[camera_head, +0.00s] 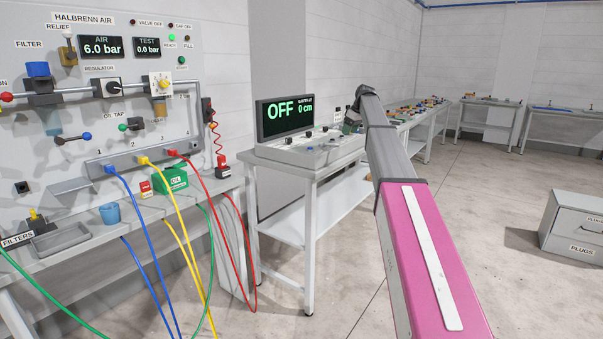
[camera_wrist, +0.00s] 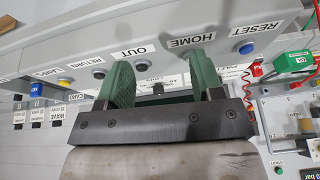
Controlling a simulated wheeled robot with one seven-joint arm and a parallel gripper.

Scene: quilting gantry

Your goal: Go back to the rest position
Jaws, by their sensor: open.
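My gripper (camera_wrist: 160,80) shows in the wrist view with two green fingers spread apart and nothing between them. Beyond the fingers is a grey control panel (camera_wrist: 150,28) with upside-down labels such as HOME, RESET, OUT and RETURN. The fingers overlap the panel in the picture; I cannot tell whether they touch it. In the head view my pink and grey arm reaches away to the grey console (camera_head: 310,152) with the display reading OFF and 0 cm. The gripper end is mostly hidden behind my arm there.
An air test board (camera_head: 100,75) stands left, with blue, yellow, red and green hoses hanging over its bench (camera_head: 130,212). A plugs cabinet (camera_head: 575,222) stands at right. More benches (camera_head: 487,108) line the back.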

